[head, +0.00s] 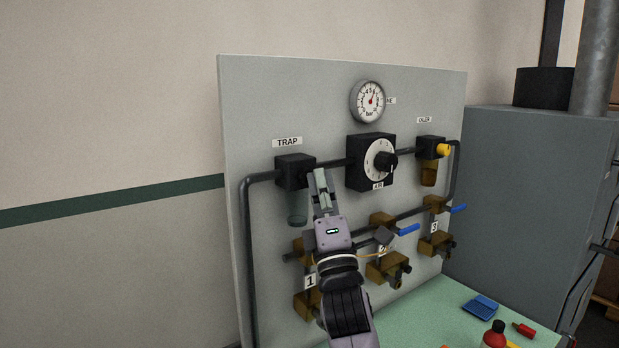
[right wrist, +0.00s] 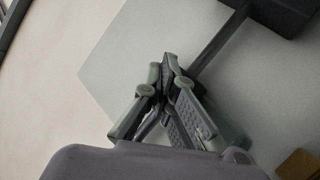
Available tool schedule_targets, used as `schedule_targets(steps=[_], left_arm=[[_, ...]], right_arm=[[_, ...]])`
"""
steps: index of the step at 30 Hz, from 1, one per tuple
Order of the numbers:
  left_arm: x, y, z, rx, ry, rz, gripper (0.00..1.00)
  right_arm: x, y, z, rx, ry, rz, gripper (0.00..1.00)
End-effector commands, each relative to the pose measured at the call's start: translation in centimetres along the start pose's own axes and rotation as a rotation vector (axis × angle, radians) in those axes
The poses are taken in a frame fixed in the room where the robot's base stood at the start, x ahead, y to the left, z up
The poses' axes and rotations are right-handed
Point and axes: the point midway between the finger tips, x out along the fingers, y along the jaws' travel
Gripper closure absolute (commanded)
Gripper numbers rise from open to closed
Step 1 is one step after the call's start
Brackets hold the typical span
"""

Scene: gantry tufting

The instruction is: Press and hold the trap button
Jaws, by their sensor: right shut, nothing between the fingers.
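The trap unit (head: 293,171) is a black block on the grey panel, under a white TRAP label (head: 287,142), with a clear bowl (head: 297,214) below it. My right gripper (head: 319,175) is shut and empty, its fingertips at the right front of the trap block. Whether they touch it I cannot tell. The trap button itself is not visible; the fingers may cover it. In the right wrist view the closed fingers (right wrist: 168,75) overlap a dark shape at their tips. My left gripper is not in view.
The panel (head: 250,110) also carries a round gauge (head: 368,101), a black dial unit (head: 371,162), an oiler (head: 430,148) and valves with blue handles (head: 408,230). A grey cabinet (head: 530,190) stands right.

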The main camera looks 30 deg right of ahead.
Motion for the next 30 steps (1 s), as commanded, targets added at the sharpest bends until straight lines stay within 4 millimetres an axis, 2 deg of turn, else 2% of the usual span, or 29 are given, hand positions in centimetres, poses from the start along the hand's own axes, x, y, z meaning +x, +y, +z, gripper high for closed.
schedule_targets(steps=[14, 30], left_arm=[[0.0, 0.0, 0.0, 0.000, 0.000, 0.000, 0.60], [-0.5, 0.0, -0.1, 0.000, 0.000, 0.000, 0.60]], right_arm=[[-0.1, 0.0, 0.0, 0.000, 0.001, -0.001, 1.00], [-1.3, 0.9, 0.9, 0.000, 0.000, 0.000, 1.00]])
